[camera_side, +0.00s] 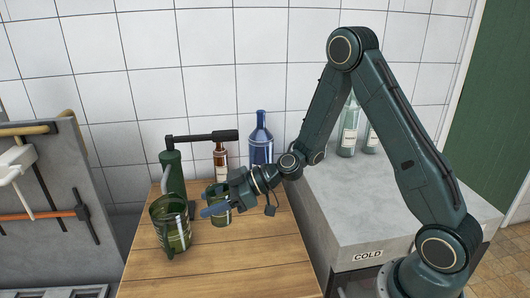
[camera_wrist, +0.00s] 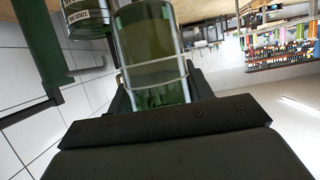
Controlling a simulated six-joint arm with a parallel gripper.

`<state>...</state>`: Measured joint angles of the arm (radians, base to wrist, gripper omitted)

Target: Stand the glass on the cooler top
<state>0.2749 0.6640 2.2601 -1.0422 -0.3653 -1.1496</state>
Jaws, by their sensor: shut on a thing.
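My gripper (camera_side: 213,205) is shut on a green-tinted glass (camera_side: 221,191) over the wooden table. Its fingers partly cover the glass in the side view. In the wrist view the glass (camera_wrist: 152,60) sits between the jaws, clear and see-through, with a pale line around it. I cannot tell whether its base touches the table. The cooler top (camera_side: 345,205) is the grey slab on the right, above a "COLD" label. The part of it in front of the bottles is bare, and my arm passes over it.
A larger green labelled vessel (camera_side: 172,228) stands on the table (camera_side: 240,262), left of the glass. A green post with a dark arm (camera_side: 172,170) stands behind it. Brown (camera_side: 220,160) and blue (camera_side: 261,140) bottles stand at the back. Clear bottles (camera_side: 348,130) stand at the cooler's back.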

